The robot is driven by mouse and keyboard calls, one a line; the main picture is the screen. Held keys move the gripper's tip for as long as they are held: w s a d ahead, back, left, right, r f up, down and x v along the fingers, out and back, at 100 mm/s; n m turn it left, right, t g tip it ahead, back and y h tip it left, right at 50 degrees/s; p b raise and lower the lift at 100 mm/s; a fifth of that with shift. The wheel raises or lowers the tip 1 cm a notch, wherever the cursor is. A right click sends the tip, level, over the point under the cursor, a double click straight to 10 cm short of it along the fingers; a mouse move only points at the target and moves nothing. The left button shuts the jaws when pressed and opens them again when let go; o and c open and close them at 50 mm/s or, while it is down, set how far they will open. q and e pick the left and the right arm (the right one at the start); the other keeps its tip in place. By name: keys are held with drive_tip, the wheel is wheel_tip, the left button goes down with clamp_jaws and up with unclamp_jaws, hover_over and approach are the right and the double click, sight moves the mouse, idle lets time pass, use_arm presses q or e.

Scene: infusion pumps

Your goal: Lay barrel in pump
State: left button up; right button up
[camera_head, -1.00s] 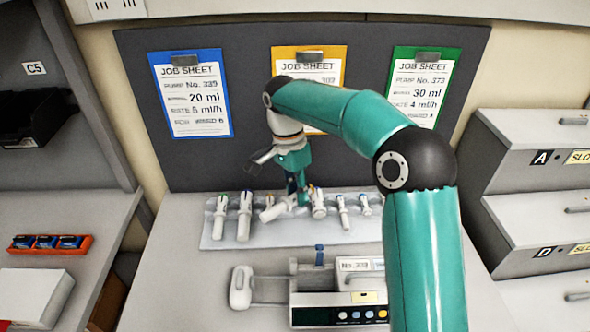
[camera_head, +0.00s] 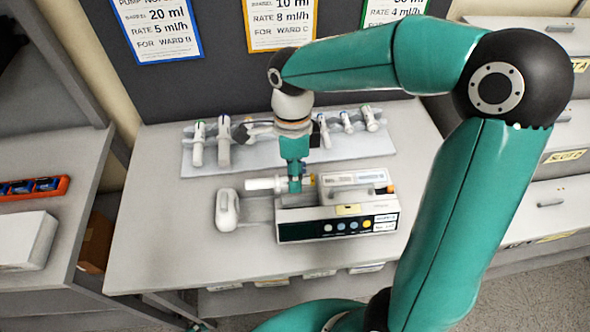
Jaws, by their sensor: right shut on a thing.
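The pump (camera_head: 340,226) is a pale box with a dark front panel and coloured buttons, standing on the table. Its white pusher block (camera_head: 228,210) sticks out at the left on rods. My right gripper (camera_head: 295,184) points down over the pump's left top and is shut on a white barrel (camera_head: 264,184). The barrel lies sideways, with a yellowish end to the right of the fingers. It is at or just above the pump's top; I cannot tell whether it touches. The fingers hide its middle. My left gripper is not in view.
A pale rack (camera_head: 205,165) behind the pump holds several other barrels, partly hidden by my right wrist. Job sheets hang on the dark board (camera_head: 215,80). Drawers stand at the right. An orange tray (camera_head: 35,188) lies on the left shelf.

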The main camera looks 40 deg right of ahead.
sight(293, 201)
drive_tip(key=shift+f+b, duration=2.95)
drive_tip(key=shift+f, duration=0.95)
drive_tip(key=shift+s+f, duration=0.1)
drive_tip(key=shift+s, duration=0.05)
clamp_jaws()
drive_tip(key=shift+f, duration=0.1)
drive_tip(key=shift+c, duration=0.2)
unclamp_jaws()
drive_tip(key=shift+w+d+f+b, duration=0.1)
drive_tip(key=shift+w+f+b, duration=0.2)
drive_tip(key=shift+f+b, duration=0.15)
drive_tip(key=shift+w+r, duration=0.1)
drive_tip(key=o, duration=1.4)
drive_tip(key=shift+w+d, duration=0.1)
drive_tip(key=shift+o, duration=0.2)
